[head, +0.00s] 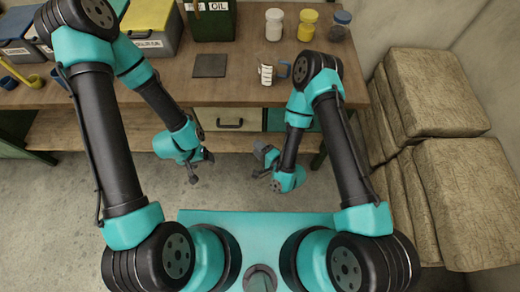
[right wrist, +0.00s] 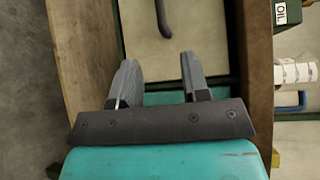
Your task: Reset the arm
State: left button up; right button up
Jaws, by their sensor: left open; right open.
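My left gripper (head: 200,168) hangs in front of the workbench, over the floor, with nothing seen between its fingers. My right gripper (head: 264,162) is also in front of the bench, a short way to the right of the left one. In the right wrist view my right gripper (right wrist: 158,82) shows two grey fingers set apart with nothing between them. Both grippers are open, apart from each other, and below the level of the bench top.
A drawer (head: 228,120) faces me. Stacked sacks (head: 435,95) stand at right. The floor (head: 240,185) between is clear.

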jog(key=shift+s+d+r, duration=0.1)
jog(key=shift+s+d, duration=0.15)
jog(key=shift+s, duration=0.05)
dwell(0.4)
jog(key=w+d+n+g+h, duration=0.1)
jog(key=d+n+g+h, duration=0.45)
jog(key=d, duration=0.75)
jog(key=s+d+r+n+g+h, duration=0.2)
jog(key=s+d+g, duration=0.3)
jog(key=d, duration=0.5)
jog(key=s+r+n, duration=0.1)
jog(key=s, duration=0.1)
jog(key=shift+s+d+r, duration=0.2)
jog(key=shift+s+r, duration=0.1)
jog(key=shift+h, duration=0.25)
dwell(0.7)
